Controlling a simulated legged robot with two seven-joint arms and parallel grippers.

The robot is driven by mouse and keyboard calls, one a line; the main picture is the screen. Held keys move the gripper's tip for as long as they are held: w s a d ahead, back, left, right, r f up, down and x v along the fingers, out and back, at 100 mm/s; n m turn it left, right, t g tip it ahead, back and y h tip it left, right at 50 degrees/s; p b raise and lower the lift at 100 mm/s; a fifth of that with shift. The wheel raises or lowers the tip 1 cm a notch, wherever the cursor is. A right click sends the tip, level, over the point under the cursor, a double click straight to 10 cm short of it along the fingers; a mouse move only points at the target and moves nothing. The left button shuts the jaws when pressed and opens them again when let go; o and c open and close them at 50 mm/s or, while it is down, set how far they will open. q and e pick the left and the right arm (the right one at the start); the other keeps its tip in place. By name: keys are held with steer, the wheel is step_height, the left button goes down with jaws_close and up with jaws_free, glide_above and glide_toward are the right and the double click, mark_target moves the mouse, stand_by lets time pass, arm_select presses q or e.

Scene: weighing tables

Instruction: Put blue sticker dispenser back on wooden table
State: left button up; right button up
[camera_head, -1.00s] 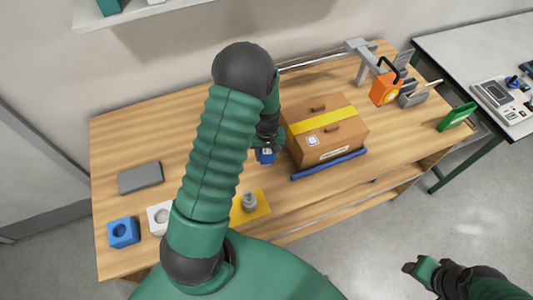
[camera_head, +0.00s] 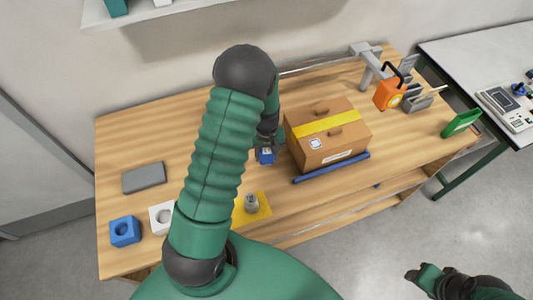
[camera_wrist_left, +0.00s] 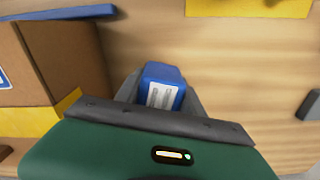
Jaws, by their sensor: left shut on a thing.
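The blue sticker dispenser (camera_head: 266,157) is small, with a pale label on it. My left gripper (camera_head: 267,146) is shut on it, over the middle of the wooden table (camera_head: 140,135), just left of the cardboard box. In the left wrist view the dispenser (camera_wrist_left: 163,90) sits between the fingers, with wood grain around it. I cannot tell whether its underside touches the table. My right gripper (camera_head: 424,279) is low at the right, over the floor and away from the table; its jaws are too small to judge.
A cardboard box (camera_head: 350,140) with yellow tape stands close right, a blue bar (camera_head: 335,168) before it. A yellow mat (camera_head: 262,203) holds a grey weight. A grey slab (camera_head: 144,177), blue block (camera_head: 125,231) and white block (camera_head: 160,214) lie left. The back left is clear.

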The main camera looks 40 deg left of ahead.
arm_select(q)
steer(key=shift+f, duration=0.15)
steer(key=shift+a+f+b, duration=0.25)
steer(key=shift+f+b, duration=0.35)
steer(key=shift+f, duration=0.2)
steer(key=shift+d+f+b, duration=0.2)
steer(key=shift+f+b, duration=0.15)
steer(key=shift+f, duration=0.05)
steer(key=o, duration=1.3)
